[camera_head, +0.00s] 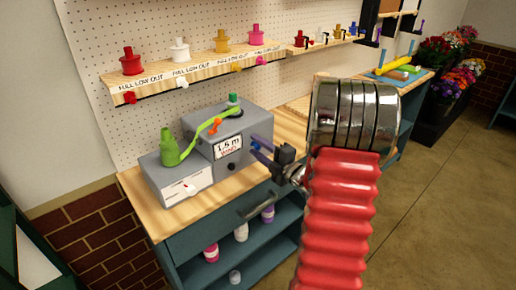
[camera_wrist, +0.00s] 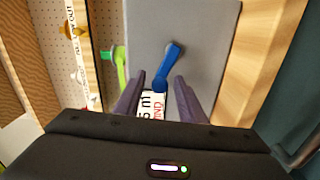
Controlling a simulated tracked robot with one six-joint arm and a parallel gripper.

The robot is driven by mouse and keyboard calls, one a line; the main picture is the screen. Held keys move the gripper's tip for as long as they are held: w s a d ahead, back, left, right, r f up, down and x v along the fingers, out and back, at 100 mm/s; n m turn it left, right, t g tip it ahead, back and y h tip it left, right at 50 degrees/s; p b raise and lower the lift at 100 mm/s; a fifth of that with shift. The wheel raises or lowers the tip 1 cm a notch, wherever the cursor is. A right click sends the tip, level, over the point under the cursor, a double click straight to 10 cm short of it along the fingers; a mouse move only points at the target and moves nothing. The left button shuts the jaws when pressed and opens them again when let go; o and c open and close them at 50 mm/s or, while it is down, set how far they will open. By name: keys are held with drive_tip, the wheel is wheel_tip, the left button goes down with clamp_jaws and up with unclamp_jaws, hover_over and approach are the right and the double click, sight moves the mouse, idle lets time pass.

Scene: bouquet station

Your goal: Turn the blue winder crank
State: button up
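The blue winder crank (camera_wrist: 171,66) shows in the wrist view on the side face of the grey winder box (camera_wrist: 205,40). Its lower end lies between my two purple fingertips as seen there; I cannot tell whether they touch it. My gripper (camera_wrist: 160,77) is open, with a clear gap between the fingers. In the head view the winder box (camera_head: 255,122) carries a "1.5 m WIND" label, and my gripper (camera_head: 256,147) is at its right side. The crank cannot be told apart from the fingers there.
A smaller grey box (camera_head: 172,188) with a green spool (camera_head: 169,147) stands left of the winder, joined to it by a green ribbon. A shelf of coloured spools (camera_head: 195,68) is on the pegboard above. Flowers (camera_head: 450,85) stand at the far right.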

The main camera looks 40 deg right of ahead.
drive_tip(key=s, duration=1.3)
drive_tip(key=shift+s+d, duration=0.15)
drive_tip(key=shift+s, duration=0.25)
idle(0.4)
